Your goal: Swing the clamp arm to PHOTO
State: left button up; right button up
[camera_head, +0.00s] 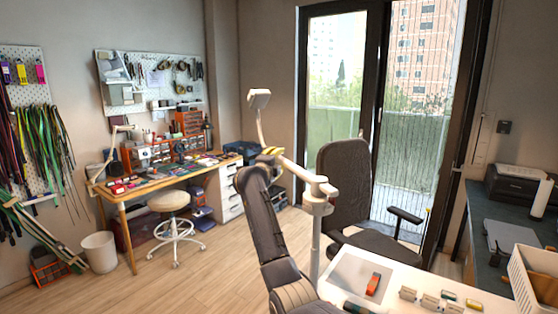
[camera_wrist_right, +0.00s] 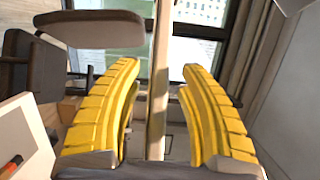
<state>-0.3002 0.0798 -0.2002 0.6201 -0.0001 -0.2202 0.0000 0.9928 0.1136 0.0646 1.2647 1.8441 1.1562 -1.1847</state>
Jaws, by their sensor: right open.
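The clamp arm (camera_head: 303,174) is a pale arm on a pale upright post (camera_head: 316,240) at the table's back edge. It reaches left from the post's top, and a thin rod (camera_head: 260,125) rises near its far end to a boxy head (camera_head: 259,98). My right gripper (camera_head: 270,151), with yellow fingers, is at that left end, by the foot of the rod. In the right wrist view the gripper (camera_wrist_right: 158,68) is open, with a tan upright strip showing between the fingers; I cannot tell whether it is the rod or something behind. No PHOTO mark is readable. My left gripper is not in view.
A white table (camera_head: 400,277) holds an orange object (camera_head: 373,284) and several small card-like pieces. A dark chair (camera_head: 340,190) stands just behind the post. A white basket (camera_head: 535,280) is at the right. A workbench (camera_head: 160,178) and stool (camera_head: 170,201) stand back left.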

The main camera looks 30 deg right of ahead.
jog(key=shift+w+d, duration=0.4)
jog(key=shift+d, duration=0.15)
jog(key=shift+o, duration=0.3)
grip_shut()
